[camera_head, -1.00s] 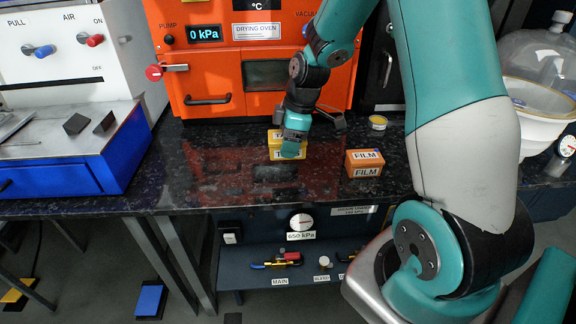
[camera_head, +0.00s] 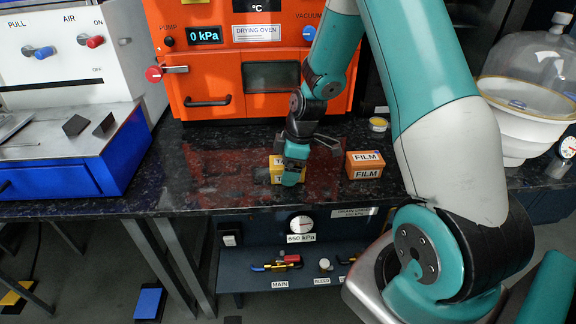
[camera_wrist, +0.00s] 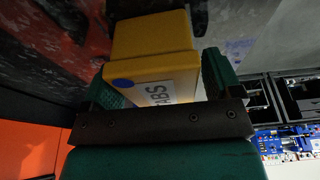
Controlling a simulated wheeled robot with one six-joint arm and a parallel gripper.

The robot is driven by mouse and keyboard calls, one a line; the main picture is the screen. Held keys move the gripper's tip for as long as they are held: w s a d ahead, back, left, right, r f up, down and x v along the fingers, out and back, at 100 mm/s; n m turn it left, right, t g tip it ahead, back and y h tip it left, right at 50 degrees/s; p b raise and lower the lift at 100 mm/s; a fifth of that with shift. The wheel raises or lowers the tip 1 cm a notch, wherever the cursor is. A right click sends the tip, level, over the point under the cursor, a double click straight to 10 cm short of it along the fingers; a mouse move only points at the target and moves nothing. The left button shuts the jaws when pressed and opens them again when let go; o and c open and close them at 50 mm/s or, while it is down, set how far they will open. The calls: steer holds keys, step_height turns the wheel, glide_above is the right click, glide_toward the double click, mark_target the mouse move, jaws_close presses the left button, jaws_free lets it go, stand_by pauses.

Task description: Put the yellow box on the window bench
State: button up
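The yellow box (camera_head: 277,170) is at my gripper (camera_head: 291,181) over the dark speckled bench, in front of the orange oven. In the wrist view the yellow box (camera_wrist: 155,65), lettered partly "ABS", sits between the two green fingers of my gripper (camera_wrist: 165,85). The fingers flank it closely and it has travelled with them, so my gripper is shut on it. My gripper hides part of the box in the head view. I cannot tell how far it is above the bench top. I cannot make out which surface is the window bench.
An orange FILM box (camera_head: 364,165) stands just right of my gripper. A small yellow-topped tin (camera_head: 378,124) is behind it. The orange drying oven (camera_head: 250,75) stands at the back. A white and blue machine (camera_head: 75,165) is at left, a white bowl (camera_head: 525,125) at right.

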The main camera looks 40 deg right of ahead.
steer(key=v, duration=1.1)
steer(key=shift+r+p, duration=0.4)
steer(key=s+a+r+m, duration=0.1)
steer(key=s+a+r, duration=0.3)
steer(key=a, duration=0.6)
steer(key=s+a+r+m+y, duration=0.1)
steer(key=s+a+r, duration=0.2)
steer(key=s+a, duration=0.4)
steer(key=s+a+r+m+g+y, duration=0.1)
steer(key=s+a+r+m, duration=0.1)
steer(key=s+a, duration=0.5)
steer(key=s+r, duration=0.1)
steer(key=s, duration=0.1)
steer(key=shift+s+a+r+g, duration=0.3)
steer(key=shift+s, duration=0.05)
steer(key=shift+d, duration=0.1)
